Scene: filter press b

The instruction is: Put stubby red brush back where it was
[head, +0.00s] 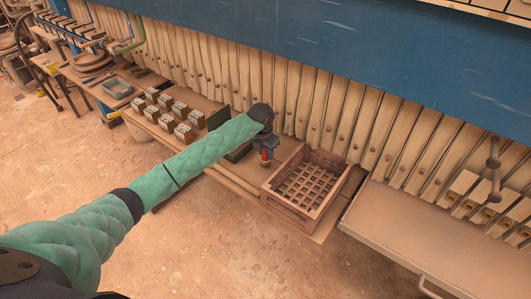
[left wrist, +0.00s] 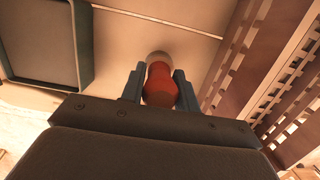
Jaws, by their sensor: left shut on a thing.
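My left gripper (head: 265,147) is over the wooden bench, between a dark green tray and a wooden crate. It is shut on the stubby red brush (head: 265,155). In the left wrist view the red brush (left wrist: 160,86) sits between the two fingers of the left gripper (left wrist: 160,92), with a pale round end beyond the red part. Whether the brush touches the bench surface I cannot tell. My right gripper is not in view.
The slatted wooden crate (head: 290,212) stands just right of the brush. The dark green tray (head: 238,153) is partly behind my arm. Several pale blocks (head: 183,131) stand in rows to the left. A bare metal shelf (head: 420,245) lies right of the crate, and a ribbed wall rises behind.

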